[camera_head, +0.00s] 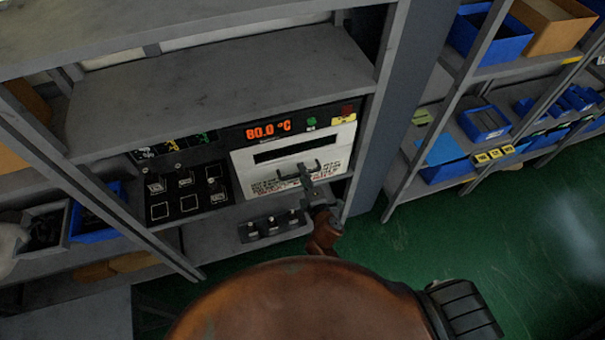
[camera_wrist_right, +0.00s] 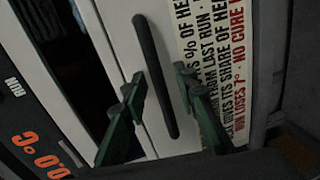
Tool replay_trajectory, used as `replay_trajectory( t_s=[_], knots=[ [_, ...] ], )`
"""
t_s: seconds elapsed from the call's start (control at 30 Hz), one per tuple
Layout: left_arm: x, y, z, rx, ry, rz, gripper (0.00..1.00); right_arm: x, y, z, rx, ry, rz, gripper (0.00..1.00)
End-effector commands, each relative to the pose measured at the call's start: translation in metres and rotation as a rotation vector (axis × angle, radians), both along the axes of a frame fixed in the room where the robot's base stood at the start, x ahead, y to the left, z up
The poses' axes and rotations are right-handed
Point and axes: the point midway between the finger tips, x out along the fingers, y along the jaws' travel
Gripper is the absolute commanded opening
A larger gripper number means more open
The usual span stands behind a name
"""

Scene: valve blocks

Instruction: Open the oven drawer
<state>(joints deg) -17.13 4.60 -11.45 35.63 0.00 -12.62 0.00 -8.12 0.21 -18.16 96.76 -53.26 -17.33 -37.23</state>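The oven (camera_head: 262,133) sits on a shelf, with a red 80.0 °C display. Its white drawer front (camera_head: 336,140) has a dark slot and printed text, and looks shut. The drawer's dark bar handle (camera_head: 290,178) is partly hidden by my right gripper (camera_head: 308,181). In the right wrist view the handle (camera_wrist_right: 155,105) runs between the two green fingers of my right gripper (camera_wrist_right: 161,76). The fingers are apart, one on each side, with visible gaps to the bar. Whether the tips reach past the bar is unclear. My left gripper is not in view.
A black switch panel (camera_head: 178,190) is left of the oven, and a small knob block (camera_head: 273,227) is on the shelf below. A shelf board (camera_head: 215,88) lies above. A grey upright (camera_head: 372,150) stands close on the right. Green floor (camera_head: 440,250) is open at the right.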

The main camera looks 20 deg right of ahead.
Motion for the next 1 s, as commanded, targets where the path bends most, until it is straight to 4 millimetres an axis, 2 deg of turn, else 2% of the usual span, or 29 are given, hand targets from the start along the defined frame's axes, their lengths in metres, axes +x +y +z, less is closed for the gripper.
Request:
replay_trajectory(
  t_s=[0.07,0.4,1.0],
  knots=[
    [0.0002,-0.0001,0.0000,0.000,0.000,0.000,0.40,-0.0001,0.0001,0.0000,0.000,0.000,0.000,0.23],
    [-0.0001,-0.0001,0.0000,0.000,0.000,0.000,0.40,-0.0003,0.0001,0.0000,0.000,0.000,0.000,0.00],
    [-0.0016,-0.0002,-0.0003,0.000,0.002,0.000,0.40,-0.0007,-0.0001,-0.0005,0.000,0.001,0.000,0.00]
  ],
)
